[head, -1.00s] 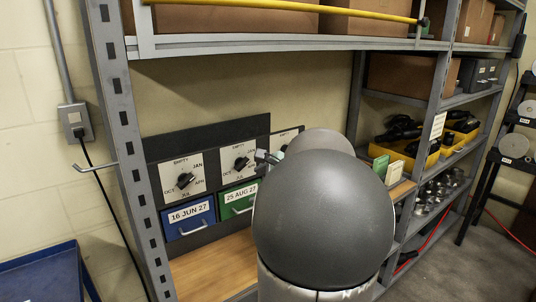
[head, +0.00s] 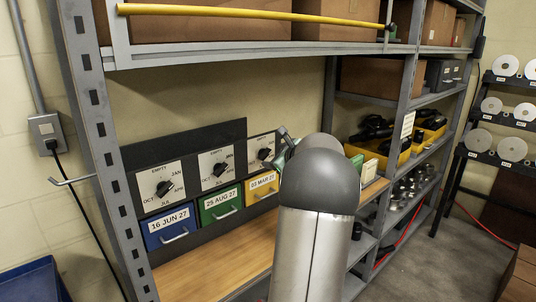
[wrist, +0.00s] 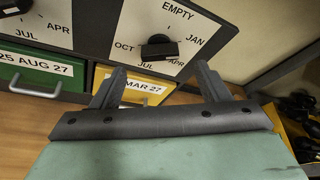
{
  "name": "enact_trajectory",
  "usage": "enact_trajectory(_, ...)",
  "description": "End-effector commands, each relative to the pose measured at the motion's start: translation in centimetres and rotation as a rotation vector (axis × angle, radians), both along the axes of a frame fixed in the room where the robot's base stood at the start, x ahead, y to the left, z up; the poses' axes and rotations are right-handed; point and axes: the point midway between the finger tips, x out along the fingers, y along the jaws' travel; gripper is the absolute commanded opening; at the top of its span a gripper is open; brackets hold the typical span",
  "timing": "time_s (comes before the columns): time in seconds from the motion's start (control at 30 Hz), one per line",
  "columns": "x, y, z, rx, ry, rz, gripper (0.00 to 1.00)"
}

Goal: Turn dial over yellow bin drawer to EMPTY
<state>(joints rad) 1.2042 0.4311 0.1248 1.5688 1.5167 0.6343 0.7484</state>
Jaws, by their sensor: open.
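The yellow bin drawer (head: 270,191), labelled 03 MAR 27, is the rightmost of three drawers in the dark panel. Its white dial plate with a black knob (head: 264,154) is above it, partly behind my arm in the head view. In the wrist view the dial's knob (wrist: 159,48) is a dark bar lying roughly level, with EMPTY printed at the top of the plate; which end points is unclear. My gripper (wrist: 160,68) is open and empty, its fingers spread below and to either side of the knob, apart from it. The yellow drawer (wrist: 150,94) shows between the fingers.
Green (head: 220,204) and blue (head: 171,228) drawers with dials stand left of the yellow one. A wooden shelf (head: 210,262) runs below them. A grey upright (head: 400,130) and yellow trays with tools (head: 430,137) are to the right.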

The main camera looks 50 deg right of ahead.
Motion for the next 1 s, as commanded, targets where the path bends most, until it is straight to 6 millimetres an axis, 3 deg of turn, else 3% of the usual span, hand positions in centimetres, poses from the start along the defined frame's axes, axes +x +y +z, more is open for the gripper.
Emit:
enact_trajectory(0.1,2.1,-0.9,-0.8,0.002,0.000,0.001,0.69)
enact_trajectory(0.3,4.3,-1.8,-1.6,0.000,0.000,0.001,0.69)
enact_trajectory(0.7,5.0,-2.0,-1.9,-0.001,0.001,0.000,0.69)
enact_trajectory(0.87,5.0,-2.1,-1.9,-0.001,0.001,0.000,0.27)
enact_trajectory(1.0,5.0,-2.0,-1.9,-0.001,0.001,0.000,0.24)
